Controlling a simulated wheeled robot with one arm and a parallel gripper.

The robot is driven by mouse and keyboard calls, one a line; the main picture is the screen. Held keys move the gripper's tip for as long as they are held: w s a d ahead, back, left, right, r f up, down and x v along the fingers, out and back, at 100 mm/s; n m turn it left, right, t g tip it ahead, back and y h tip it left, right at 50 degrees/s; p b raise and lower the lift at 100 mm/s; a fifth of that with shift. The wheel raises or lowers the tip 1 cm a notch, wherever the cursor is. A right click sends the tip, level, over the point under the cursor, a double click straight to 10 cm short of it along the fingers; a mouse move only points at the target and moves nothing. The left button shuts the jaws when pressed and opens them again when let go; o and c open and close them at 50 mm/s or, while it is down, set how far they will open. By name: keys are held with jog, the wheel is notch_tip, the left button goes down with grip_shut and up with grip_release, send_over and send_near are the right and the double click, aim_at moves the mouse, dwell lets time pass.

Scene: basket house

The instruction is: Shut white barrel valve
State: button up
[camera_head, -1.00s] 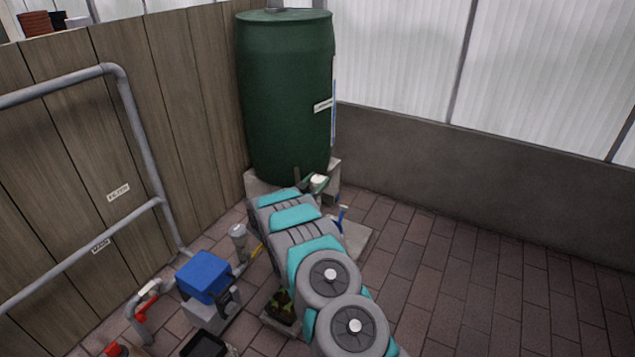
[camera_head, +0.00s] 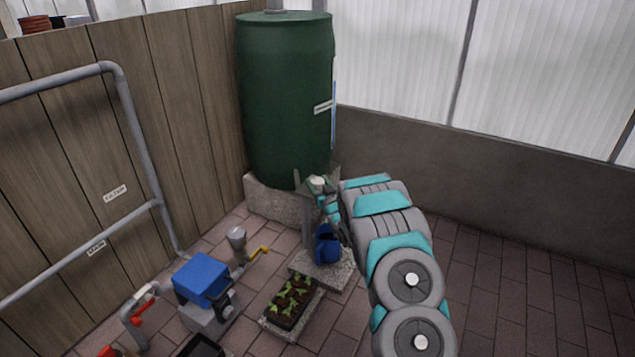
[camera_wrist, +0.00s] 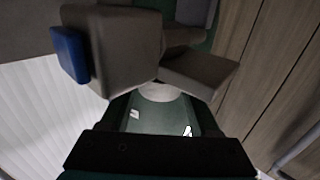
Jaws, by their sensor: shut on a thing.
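The white barrel valve (camera_head: 317,181) is a small pale piece at the foot of the green barrel (camera_head: 285,100), near the middle of the head view. My gripper (camera_head: 325,194) is at it and shut on it, with the arm coming in from the lower right. The fingers partly cover the valve, so its exact angle cannot be told. In the wrist view a pale rounded piece (camera_wrist: 165,90) shows at the centre, partly hidden by grey blocks in front.
The barrel stands on a concrete block (camera_head: 270,203). A blue can-like object (camera_head: 327,246) is on a slab below the valve. A seedling tray (camera_head: 290,302), a blue box (camera_head: 203,279) and a yellow-handled pipe (camera_head: 250,258) stand left of my arm. Paving at right is clear.

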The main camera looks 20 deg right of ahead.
aim_at(322, 185)
jog(key=shift+d+r+n+y+p, duration=0.2)
jog(key=shift+n+y+p, duration=0.4)
jog(key=shift+y, duration=0.5)
jog(key=shift+f+n+g+y+p, duration=0.15)
jog(key=shift+n+g+y+p, duration=0.25)
jog(key=shift+n+y, duration=0.8)
jog(key=shift+a+y, duration=0.15)
jog(key=shift+y, duration=0.35)
jog(key=o, duration=1.4)
jog(key=shift+c, duration=0.2)
jog(key=v, duration=0.7)
jog(key=shift+s+f, duration=0.1)
jog(key=shift+s, duration=0.3)
